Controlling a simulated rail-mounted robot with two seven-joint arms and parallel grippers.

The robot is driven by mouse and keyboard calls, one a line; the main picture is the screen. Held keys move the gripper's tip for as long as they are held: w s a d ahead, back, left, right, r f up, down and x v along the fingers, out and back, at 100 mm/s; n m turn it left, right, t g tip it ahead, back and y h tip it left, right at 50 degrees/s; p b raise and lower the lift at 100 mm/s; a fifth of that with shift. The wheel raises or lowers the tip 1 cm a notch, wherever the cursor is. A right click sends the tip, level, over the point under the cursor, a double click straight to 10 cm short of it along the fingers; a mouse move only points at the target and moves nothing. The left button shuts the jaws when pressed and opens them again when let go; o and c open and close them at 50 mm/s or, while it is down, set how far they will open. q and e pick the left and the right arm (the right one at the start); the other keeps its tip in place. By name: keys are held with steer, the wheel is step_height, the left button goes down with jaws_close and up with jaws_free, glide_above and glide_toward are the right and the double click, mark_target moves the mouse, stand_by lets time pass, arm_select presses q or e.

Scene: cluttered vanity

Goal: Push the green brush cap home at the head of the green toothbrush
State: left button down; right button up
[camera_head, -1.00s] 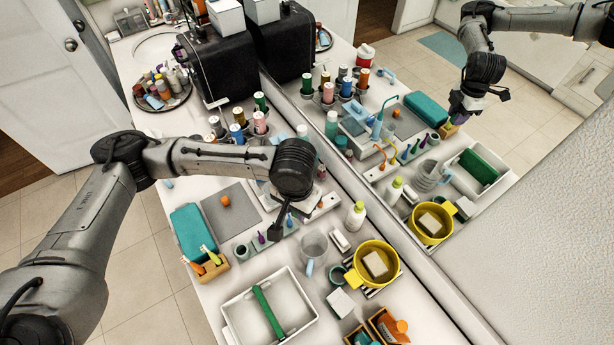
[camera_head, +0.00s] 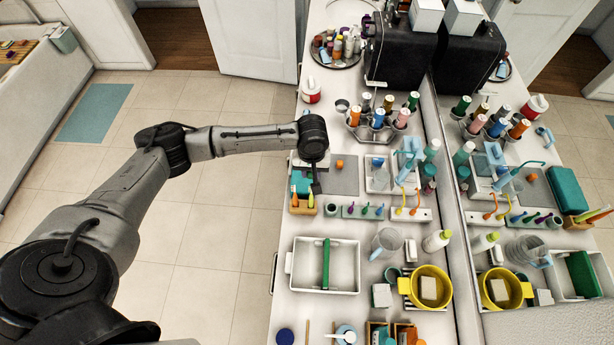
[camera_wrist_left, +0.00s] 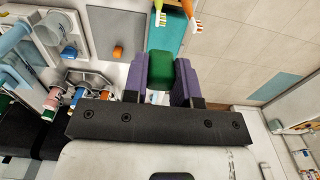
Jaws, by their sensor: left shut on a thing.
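My left gripper (camera_wrist_left: 160,82) is shut on a dark green block-like piece, the brush cap (camera_wrist_left: 160,64), held between its two purple fingers. In the head view the gripper (camera_head: 316,187) is over the counter beside the wooden holder; its wrist hides the cap there. The green toothbrush (camera_wrist_left: 159,14) stands next to an orange toothbrush (camera_wrist_left: 190,14) at the top of the wrist view, apart from the cap. In the head view the green toothbrush (camera_head: 311,200) stands in the wooden holder (camera_head: 303,210). My right gripper is out of view.
A teal box (camera_head: 300,178) lies behind the holder, partly hidden by my arm. A grey mat (camera_head: 345,178) with an orange block (camera_head: 339,164) is to the right. A white rack (camera_head: 425,214) and a white tray (camera_head: 292,262) are nearby. A mirror runs along the right.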

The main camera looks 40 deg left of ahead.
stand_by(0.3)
arm_select(q)
steer(key=shift+r+p, duration=0.15)
steer(key=shift+p, duration=0.6)
steer(key=shift+s+f+b, duration=0.1)
steer(key=shift+f+b, duration=0.35)
steer(key=shift+f, duration=0.95)
steer(key=shift+f+b, duration=0.45)
steer(key=shift+f, duration=1.1)
steer(key=shift+r+p, duration=0.1)
steer(key=shift+p, duration=0.45)
